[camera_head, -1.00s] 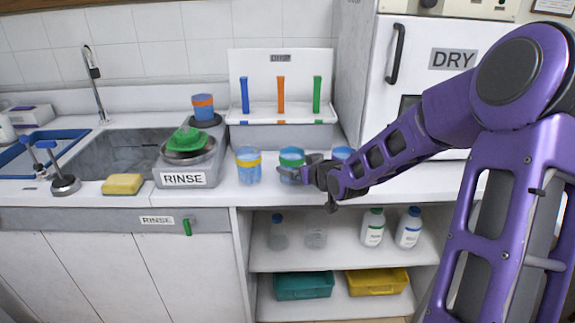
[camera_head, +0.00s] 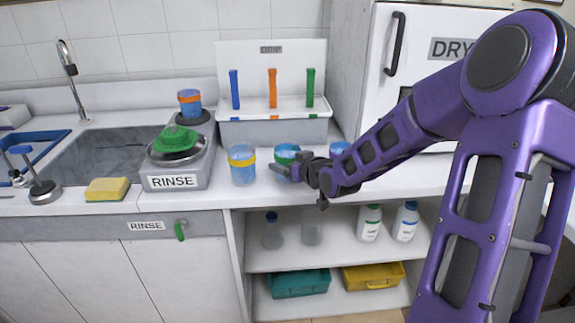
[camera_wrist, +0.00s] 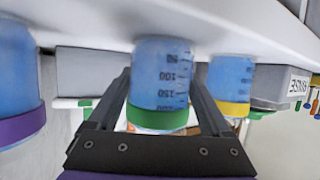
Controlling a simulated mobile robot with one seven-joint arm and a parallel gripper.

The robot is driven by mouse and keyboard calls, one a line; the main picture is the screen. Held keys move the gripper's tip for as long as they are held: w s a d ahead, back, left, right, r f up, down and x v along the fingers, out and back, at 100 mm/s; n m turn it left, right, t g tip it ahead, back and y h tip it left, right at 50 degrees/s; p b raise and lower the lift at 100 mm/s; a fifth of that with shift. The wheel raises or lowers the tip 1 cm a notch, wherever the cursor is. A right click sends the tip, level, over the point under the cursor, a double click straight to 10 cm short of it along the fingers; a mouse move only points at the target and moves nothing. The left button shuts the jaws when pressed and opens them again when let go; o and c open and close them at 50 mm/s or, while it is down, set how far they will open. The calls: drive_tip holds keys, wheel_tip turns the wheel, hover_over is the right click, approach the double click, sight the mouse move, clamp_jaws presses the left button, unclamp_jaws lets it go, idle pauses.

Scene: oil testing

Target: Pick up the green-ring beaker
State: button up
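The green-ring beaker (camera_head: 286,153) holds blue liquid and stands on the counter, partly hidden by my gripper (camera_head: 288,169). In the wrist view, which is upside down, this beaker (camera_wrist: 160,85) is between the two dark fingers of my gripper (camera_wrist: 158,85). One finger is on each side, with narrow gaps beside the beaker, so my gripper looks open around it. Whether either finger touches the glass is hard to tell.
A yellow-ring beaker (camera_head: 241,165) stands close on the left. Another beaker (camera_head: 340,149) stands on the right; a purple-ring beaker (camera_wrist: 18,85) shows in the wrist view. A rack (camera_head: 272,132) with coloured posts is behind. The RINSE unit (camera_head: 173,182) is left.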

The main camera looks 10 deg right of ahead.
drive_tip(key=c, duration=0.4)
